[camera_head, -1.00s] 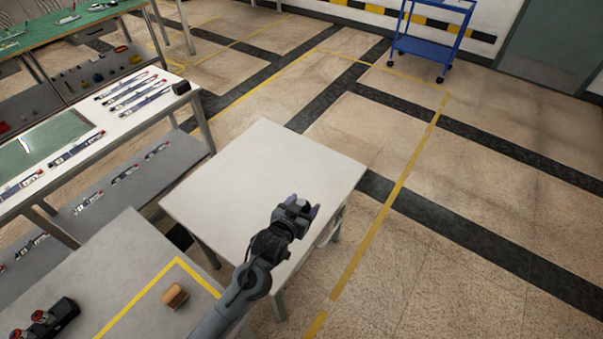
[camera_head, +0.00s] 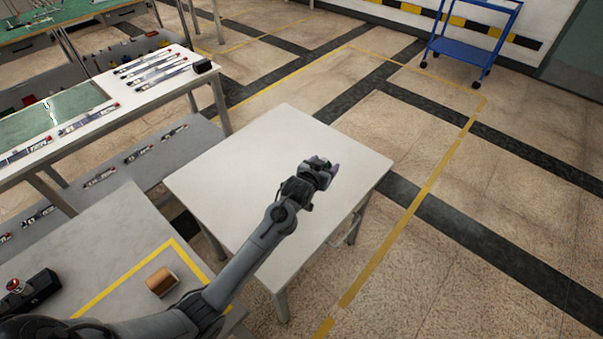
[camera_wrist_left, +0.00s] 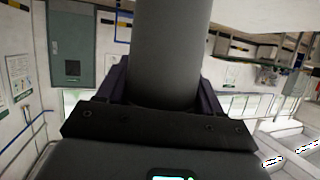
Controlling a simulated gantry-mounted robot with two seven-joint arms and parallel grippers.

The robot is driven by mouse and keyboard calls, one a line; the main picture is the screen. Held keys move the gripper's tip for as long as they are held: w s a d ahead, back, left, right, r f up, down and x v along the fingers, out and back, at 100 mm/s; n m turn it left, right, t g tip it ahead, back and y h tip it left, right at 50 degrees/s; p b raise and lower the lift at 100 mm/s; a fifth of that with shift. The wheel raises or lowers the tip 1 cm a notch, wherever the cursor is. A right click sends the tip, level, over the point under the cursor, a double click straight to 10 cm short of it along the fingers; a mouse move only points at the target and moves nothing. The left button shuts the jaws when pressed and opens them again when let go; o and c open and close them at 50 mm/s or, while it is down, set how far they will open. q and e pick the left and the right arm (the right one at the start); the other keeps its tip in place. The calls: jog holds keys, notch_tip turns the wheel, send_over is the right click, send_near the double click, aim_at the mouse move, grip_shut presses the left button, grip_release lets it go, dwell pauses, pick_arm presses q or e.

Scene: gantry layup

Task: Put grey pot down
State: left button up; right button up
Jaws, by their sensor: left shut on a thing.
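The grey pot (camera_wrist_left: 170,50) shows in the left wrist view as a smooth grey cylinder between the fingers of my left gripper (camera_wrist_left: 165,90). The gripper is shut on it. In the head view my left gripper (camera_head: 326,172) is over the far right part of the white table (camera_head: 235,170). The pot cannot be made out there, as the gripper and wrist hide it. Whether the pot touches the table top cannot be told. My right gripper is not in view.
The white table top is otherwise bare. A grey table with yellow tape (camera_head: 105,235) at lower left holds a brown block (camera_head: 161,281) and a black box (camera_head: 28,298). A bench (camera_head: 90,100) with tools stands left. A blue cart (camera_head: 470,40) stands far back.

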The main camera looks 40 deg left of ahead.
pick_arm(q)
jog(key=shift+w+a+f+b, duration=0.15)
jog(key=shift+a+f+b, duration=0.35)
jog(key=shift+a+f, duration=0.9)
jog(key=shift+w+a+f+b, duration=0.15)
jog(key=shift+a+f+b, duration=0.35)
jog(key=shift+a+f, duration=0.8)
jog(key=shift+w+a+f+b, duration=0.15)
jog(key=shift+a+f+b, duration=0.35)
jog(key=shift+a+f, duration=0.9)
jog(key=shift+d+f, duration=0.2)
jog(key=shift+f, duration=0.05)
jog(key=o, duration=1)
jog(key=shift+f, duration=0.1)
